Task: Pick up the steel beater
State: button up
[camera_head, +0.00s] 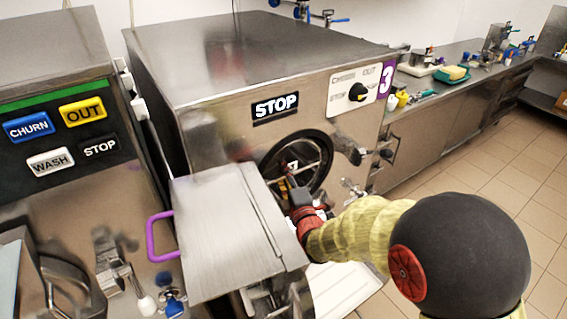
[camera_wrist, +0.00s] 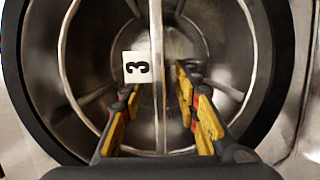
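The steel beater (camera_wrist: 158,118) sits inside the round barrel opening of the machine marked 3. In the wrist view I see its bright curved outer ring and a vertical bar down the middle. A white tag with a black 3 (camera_wrist: 138,68) shows beside that bar, turned sideways. My gripper (camera_wrist: 158,82) is open, with its yellow-padded fingers reaching into the opening to the left and right of the bar. I cannot tell whether either finger touches it. In the head view my gripper (camera_head: 288,184) is at the opening, and my arm hides its lower right part.
A steel door (camera_head: 215,235) with a purple handle (camera_head: 153,238) stands swung out left of my arm. Another freezer (camera_head: 62,130) is at the left. A counter (camera_head: 470,80) with several items runs along the right.

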jog(key=c, duration=0.3)
grip_shut()
dwell(0.6)
